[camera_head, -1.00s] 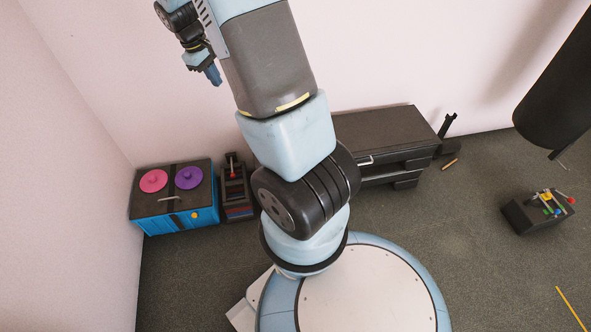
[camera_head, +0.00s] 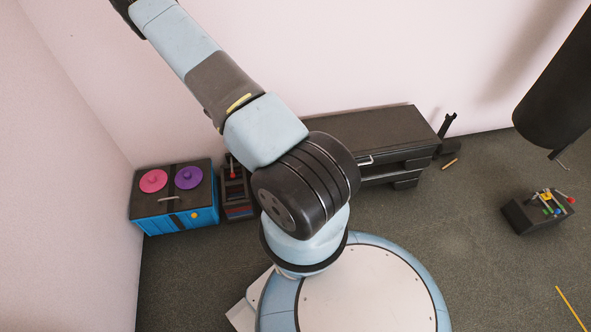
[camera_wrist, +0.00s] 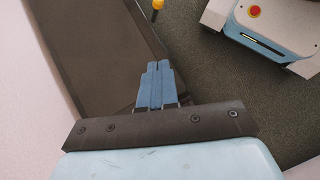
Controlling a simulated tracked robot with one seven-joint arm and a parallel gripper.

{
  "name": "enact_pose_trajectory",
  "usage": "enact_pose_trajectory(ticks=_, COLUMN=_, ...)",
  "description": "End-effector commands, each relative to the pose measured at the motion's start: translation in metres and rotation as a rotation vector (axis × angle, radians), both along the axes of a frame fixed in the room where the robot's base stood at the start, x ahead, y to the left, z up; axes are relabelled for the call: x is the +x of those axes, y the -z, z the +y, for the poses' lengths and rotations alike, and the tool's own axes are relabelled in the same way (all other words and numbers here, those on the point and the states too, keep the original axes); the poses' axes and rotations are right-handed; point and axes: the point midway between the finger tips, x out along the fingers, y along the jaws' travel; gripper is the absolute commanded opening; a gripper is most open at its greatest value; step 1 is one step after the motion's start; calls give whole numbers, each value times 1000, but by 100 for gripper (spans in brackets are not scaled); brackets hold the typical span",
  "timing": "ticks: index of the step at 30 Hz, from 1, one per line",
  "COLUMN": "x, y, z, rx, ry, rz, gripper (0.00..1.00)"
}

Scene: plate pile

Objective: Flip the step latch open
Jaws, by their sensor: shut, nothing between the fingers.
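I cannot tell for certain which thing is the step latch. A small dark box (camera_head: 238,205) with a red-tipped lever (camera_head: 232,168) stands on the floor at the left in the head view, partly hidden behind my arm. My gripper (camera_wrist: 154,72) shows in the wrist view, its blue fingers together and empty. They point over a long dark flat surface (camera_wrist: 100,45), apparently the cabinet top, with no clear contact. My gripper is outside the head view, beyond its top edge.
A blue box (camera_head: 175,208) with a pink disc (camera_head: 153,181) and a purple disc (camera_head: 189,177) stands by the left wall. A dark drawer cabinet (camera_head: 385,130) stands against the back wall. A block with coloured parts (camera_head: 540,212) lies right. The floor between is mostly clear.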

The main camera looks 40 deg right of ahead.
Motion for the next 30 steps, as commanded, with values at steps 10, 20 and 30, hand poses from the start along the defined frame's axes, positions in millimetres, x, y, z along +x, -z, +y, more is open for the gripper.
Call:
enact_pose_trajectory(ticks=10, x=-35, y=67, z=-22, rx=-12, ry=-77, rz=112, gripper=0)
enact_pose_trajectory(ticks=20, x=-38, y=71, z=-24, rx=-13, ry=-84, rz=120, gripper=0)
enact_pose_trajectory(ticks=30, x=-48, y=85, z=-32, rx=-12, ry=-83, rz=122, gripper=0)
